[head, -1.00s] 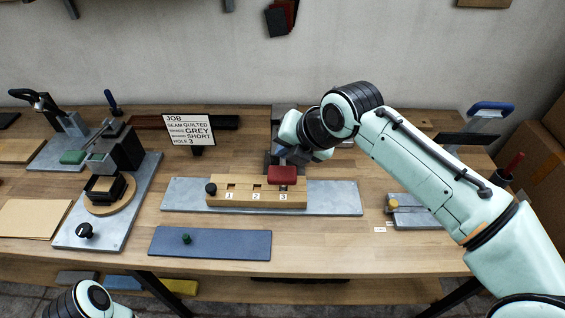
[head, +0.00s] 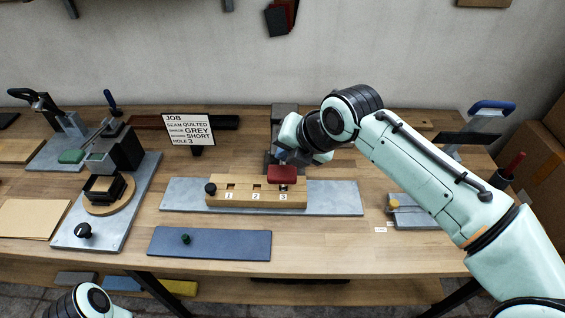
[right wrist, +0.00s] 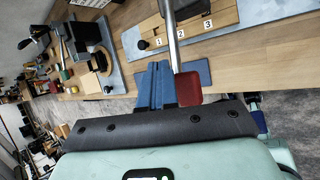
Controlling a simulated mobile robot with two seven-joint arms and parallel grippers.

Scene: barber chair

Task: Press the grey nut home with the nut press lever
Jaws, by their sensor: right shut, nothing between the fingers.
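The nut press lever shows its red handle (head: 282,174) just above hole 3 of the numbered wooden block (head: 230,194). In the right wrist view its metal bar ends in the red handle (right wrist: 188,88), close beside my fingers. My right gripper (head: 292,157) is behind the handle, partly hidden by its own wrist. Its blue fingers (right wrist: 155,85) are shut and empty; I cannot tell whether they touch the lever. The grey nut cannot be made out; the area around hole 3 is partly covered by the handle. My left gripper is out of view.
The block stands on a grey metal plate (head: 335,198). A job sign (head: 188,128) reads grey, short, hole 3.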

